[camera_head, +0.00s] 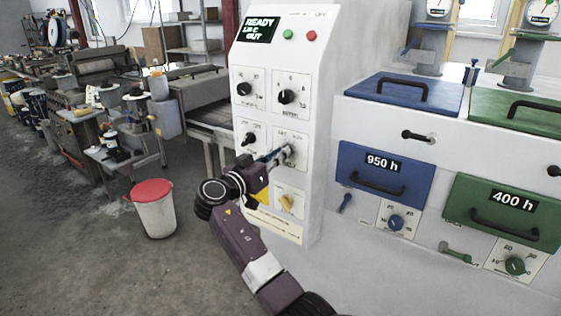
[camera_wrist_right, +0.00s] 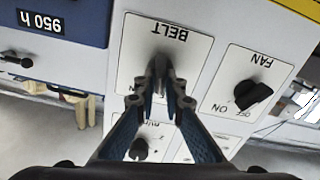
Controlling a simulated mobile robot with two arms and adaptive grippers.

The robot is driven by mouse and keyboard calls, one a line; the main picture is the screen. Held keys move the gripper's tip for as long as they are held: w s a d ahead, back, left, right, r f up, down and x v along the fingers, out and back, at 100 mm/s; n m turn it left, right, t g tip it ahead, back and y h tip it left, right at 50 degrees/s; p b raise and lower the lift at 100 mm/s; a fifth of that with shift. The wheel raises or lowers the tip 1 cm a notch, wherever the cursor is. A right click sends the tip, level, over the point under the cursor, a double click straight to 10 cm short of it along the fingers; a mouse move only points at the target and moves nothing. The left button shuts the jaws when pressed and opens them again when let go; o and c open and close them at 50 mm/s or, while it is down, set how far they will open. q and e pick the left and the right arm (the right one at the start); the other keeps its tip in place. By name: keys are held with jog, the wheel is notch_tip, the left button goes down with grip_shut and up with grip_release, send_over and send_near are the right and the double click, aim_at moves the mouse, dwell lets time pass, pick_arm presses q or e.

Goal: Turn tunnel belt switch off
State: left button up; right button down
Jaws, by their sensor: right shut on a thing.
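The tunnel control panel (camera_head: 318,60) is a tall white cabinet face with several dark knobs on square white plates. My right gripper (camera_head: 287,154) reaches the middle right plate from the lower left. In the right wrist view, which is upside down, this plate (camera_wrist_right: 130,62) reads BELT. The right gripper (camera_wrist_right: 162,72) is shut on the belt switch (camera_wrist_right: 160,55), a grey knob mostly hidden between the fingertips. Its exact angle cannot be told. The fan switch (camera_wrist_right: 251,94) sits beside it, a black knob with ON and OFF marks. My left gripper is not in view.
Above are a display (camera_head: 260,30) reading READY, a green button (camera_head: 288,34) and a red button (camera_head: 311,36). A yellow knob (camera_head: 287,202) is below the gripper. Blue 950 h (camera_head: 384,175) and green 400 h (camera_head: 505,212) drawers stand right. A red-lidded bin (camera_head: 154,212) stands left.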

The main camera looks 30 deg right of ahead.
jog(key=n, duration=0.5)
jog(key=shift+w+a+n, duration=0.1)
jog(key=shift+n, duration=0.2)
jog(key=shift+b, duration=0.3)
dwell(0.7)
jog(key=c, duration=2)
grip_release()
jog(key=shift+f, duration=0.1)
jog(key=v, duration=1.2)
